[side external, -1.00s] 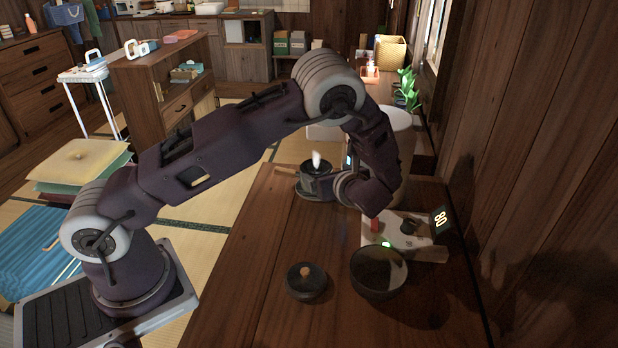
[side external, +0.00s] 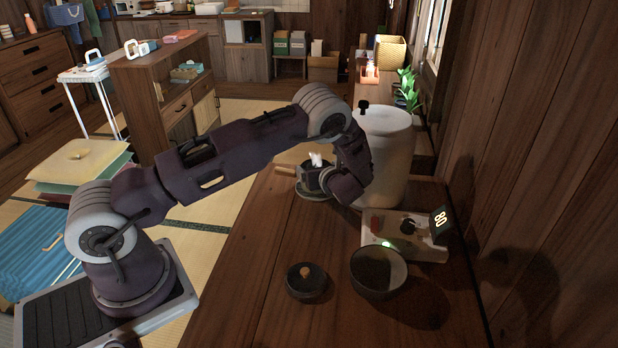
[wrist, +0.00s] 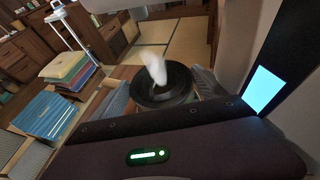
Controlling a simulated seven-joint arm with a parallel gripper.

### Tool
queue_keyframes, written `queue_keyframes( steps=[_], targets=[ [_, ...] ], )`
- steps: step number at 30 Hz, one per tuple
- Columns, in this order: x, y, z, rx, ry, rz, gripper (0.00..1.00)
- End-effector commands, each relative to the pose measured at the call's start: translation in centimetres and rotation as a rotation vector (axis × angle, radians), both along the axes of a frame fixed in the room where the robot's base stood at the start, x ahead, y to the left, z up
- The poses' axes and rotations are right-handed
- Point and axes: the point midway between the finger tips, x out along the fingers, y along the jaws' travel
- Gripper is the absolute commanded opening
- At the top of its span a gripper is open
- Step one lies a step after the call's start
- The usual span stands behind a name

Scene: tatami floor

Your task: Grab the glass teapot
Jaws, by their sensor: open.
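A small dark pot, apparently the teapot (wrist: 165,97), has a round black top with a blurred white shape above it. I cannot tell from its look whether it is glass. In the side external view the pot (side external: 303,177) is on a greenish round base (side external: 312,195) at the table's far left edge. A light wooden handle points left. My gripper (wrist: 163,92) is open, with a grey finger on either side of the pot in the wrist view. I cannot tell whether the fingers touch it. In the side external view my wrist partly hides the pot's right side.
A tall white cylinder (side external: 387,150) stands close right of my wrist. A pale device (side external: 405,240) with a display reading 80 is nearer. A dark bowl (side external: 378,274) and a small round black lidded item (side external: 306,283) are at the front. The table's left-middle is clear.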

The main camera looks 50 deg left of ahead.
Motion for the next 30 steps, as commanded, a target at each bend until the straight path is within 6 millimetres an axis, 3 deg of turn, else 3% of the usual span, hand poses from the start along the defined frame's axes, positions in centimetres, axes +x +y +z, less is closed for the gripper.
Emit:
queue_keyframes(
  steps=[1,12,13,23,30],
  targets=[
    [0.0,0.0,0.0,0.0,0.0,0.0,0.85],
    [0.0,0.0,0.0,0.0,0.0,0.0,0.13],
    [0.0,0.0,0.2,0.002,-0.002,0.0,0.1],
    [0.0,0.0,0.4,0.003,-0.002,0.0,0.1],
    [0.1,0.0,2.2,0.003,-0.003,-0.001,0.1]
  ],
)
